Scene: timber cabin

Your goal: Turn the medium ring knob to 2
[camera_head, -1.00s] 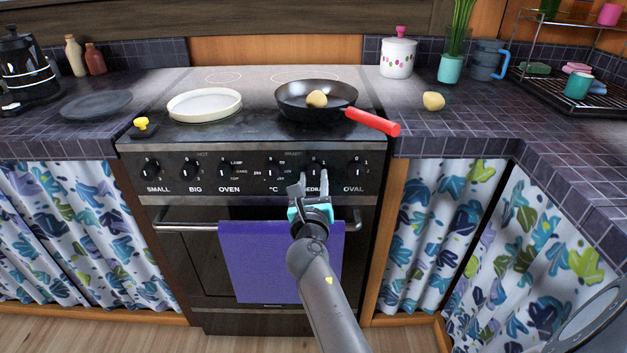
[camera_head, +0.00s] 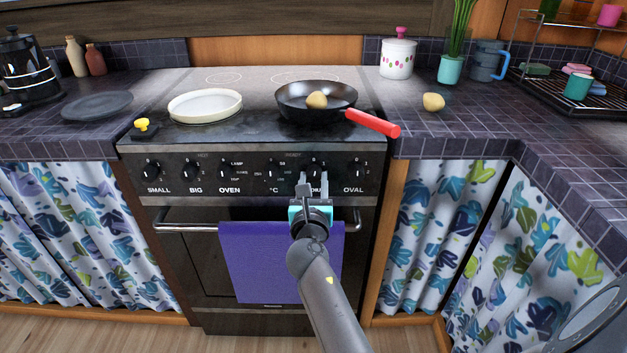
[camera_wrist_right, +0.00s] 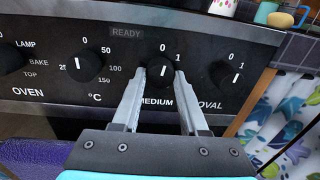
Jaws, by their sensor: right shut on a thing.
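The medium ring knob (camera_head: 314,172) is a round black knob on the stove's front panel, above the MEDIUM label. My right gripper (camera_head: 312,184) reaches it from the front and below. In the right wrist view the knob (camera_wrist_right: 160,73) sits between the tips of my right gripper (camera_wrist_right: 155,84), which is shut on it, one finger on each side. The marks 0 and 1 are readable beside the knob; no 2 shows there. My left gripper is not in view.
The °C knob (camera_wrist_right: 82,66) is to the left and the oval knob (camera_wrist_right: 228,74) to the right, both close. A pan (camera_head: 290,112) with a red handle stands above. A purple towel (camera_head: 265,265) hangs on the oven rail (camera_head: 185,228) below.

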